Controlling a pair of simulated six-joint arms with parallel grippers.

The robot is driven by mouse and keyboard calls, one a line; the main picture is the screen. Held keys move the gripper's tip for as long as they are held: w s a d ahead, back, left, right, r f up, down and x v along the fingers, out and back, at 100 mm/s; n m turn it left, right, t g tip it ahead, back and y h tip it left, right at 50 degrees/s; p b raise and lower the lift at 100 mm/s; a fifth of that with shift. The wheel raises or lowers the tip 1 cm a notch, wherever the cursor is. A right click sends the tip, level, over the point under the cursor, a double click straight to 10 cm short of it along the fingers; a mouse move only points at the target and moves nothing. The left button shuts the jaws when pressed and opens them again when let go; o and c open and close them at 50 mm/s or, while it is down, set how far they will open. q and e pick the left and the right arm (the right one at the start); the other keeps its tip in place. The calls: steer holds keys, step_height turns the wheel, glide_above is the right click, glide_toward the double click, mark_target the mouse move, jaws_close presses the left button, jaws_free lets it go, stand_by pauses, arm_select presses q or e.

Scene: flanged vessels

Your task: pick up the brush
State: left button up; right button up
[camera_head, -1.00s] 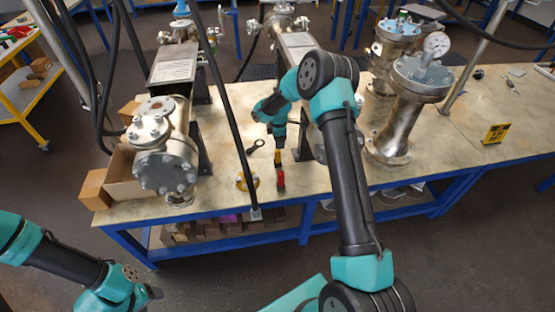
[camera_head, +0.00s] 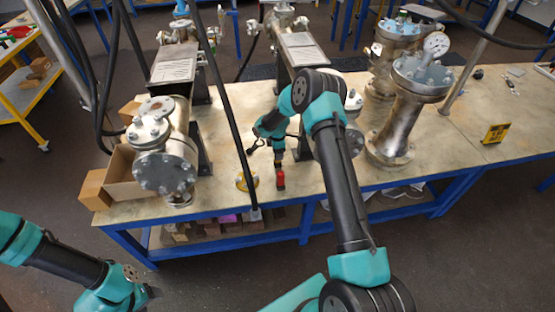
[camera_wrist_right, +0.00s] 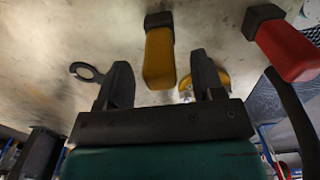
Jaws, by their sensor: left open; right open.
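Two small tools with dark ends lie on the bench in the right wrist view: a yellow one (camera_wrist_right: 159,56) and a red one (camera_wrist_right: 287,48). I cannot tell for sure which is the brush. My right gripper (camera_wrist_right: 162,78) is open, with the yellow tool showing between its fingers and nothing held. In the head view my right gripper (camera_head: 278,153) points down over the bench and mostly hides the yellow tool; the red one (camera_head: 281,180) lies just in front. My left gripper (camera_head: 152,292) shows only partly at the lower left, off the bench.
A dark ring-ended wrench (camera_wrist_right: 87,72) lies left of the fingers, and a yellow ring-like part (camera_wrist_right: 207,76) lies behind the right finger. Flanged vessels (camera_head: 165,160) (camera_head: 405,110) stand on both sides. A dark pole (camera_head: 232,120) rises left of the right gripper.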

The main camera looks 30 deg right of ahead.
step_height(320, 180, down, 2)
steer(key=shift+f, duration=0.1)
stand_by(0.4)
steer(key=c, duration=1)
step_height(320, 180, up, 10)
steer(key=shift+r, duration=0.1)
stand_by(0.7)
